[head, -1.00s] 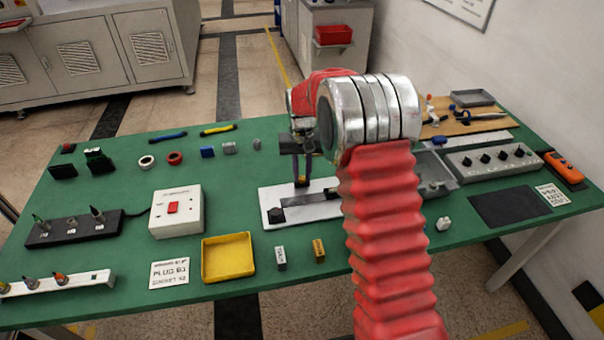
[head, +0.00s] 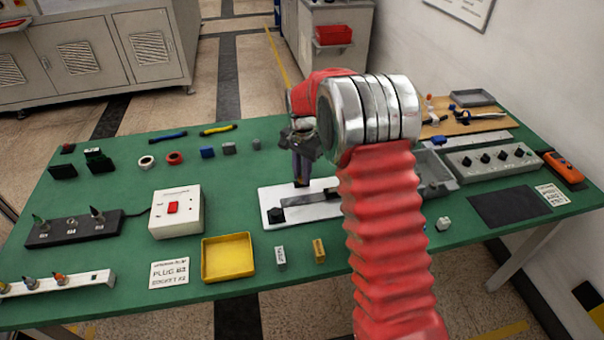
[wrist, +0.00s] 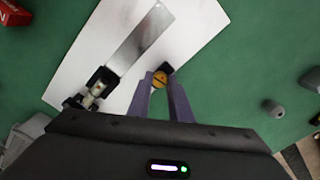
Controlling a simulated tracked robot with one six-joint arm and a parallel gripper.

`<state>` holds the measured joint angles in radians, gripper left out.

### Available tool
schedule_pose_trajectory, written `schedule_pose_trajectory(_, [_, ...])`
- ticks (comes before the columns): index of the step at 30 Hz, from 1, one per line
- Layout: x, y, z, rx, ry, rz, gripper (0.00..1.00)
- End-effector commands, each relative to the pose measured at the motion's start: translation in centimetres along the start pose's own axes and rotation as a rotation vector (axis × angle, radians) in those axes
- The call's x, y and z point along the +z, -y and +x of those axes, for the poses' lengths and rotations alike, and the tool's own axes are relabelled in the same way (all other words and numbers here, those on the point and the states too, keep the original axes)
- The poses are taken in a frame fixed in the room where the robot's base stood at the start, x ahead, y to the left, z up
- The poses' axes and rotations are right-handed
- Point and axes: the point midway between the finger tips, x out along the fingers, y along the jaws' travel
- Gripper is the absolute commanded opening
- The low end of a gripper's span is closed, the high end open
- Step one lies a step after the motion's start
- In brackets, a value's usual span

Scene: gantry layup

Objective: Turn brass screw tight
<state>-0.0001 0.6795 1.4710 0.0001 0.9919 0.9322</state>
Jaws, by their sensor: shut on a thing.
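The brass screw (wrist: 160,79) shows in the wrist view as a round slotted head between my fingertips, beside a small black block. My gripper (wrist: 162,84) is shut on the screw from above, with one purple finger on each side. In the head view my gripper (head: 301,182) points down at the white plate (head: 327,214), and the screw cannot be made out there. The white plate also shows in the wrist view (wrist: 205,30), with a grey metal strip (wrist: 143,38) lying across it.
A black clamp-like part (wrist: 92,88) sits at the strip's near end. A yellow tray (head: 228,278), a white box with a red switch (head: 176,213) and a grey bin (head: 432,170) stand around the plate.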

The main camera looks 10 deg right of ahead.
Motion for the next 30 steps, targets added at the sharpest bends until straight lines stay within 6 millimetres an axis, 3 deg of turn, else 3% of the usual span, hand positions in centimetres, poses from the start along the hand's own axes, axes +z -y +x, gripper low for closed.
schedule_pose_trajectory(15, [-0.12,0.2,-0.2,-0.006,-0.005,0.029,0.0])
schedule_pose_trajectory(16, [-0.12,0.2,-0.2,-0.006,-0.005,0.029,0.2])
schedule_pose_trajectory(24, [-0.04,0.1,-0.09,-0.003,-0.002,0.028,0.37])
schedule_pose_trajectory(30, [-0.01,0.07,-0.06,-0.002,-0.001,0.028,0.37])
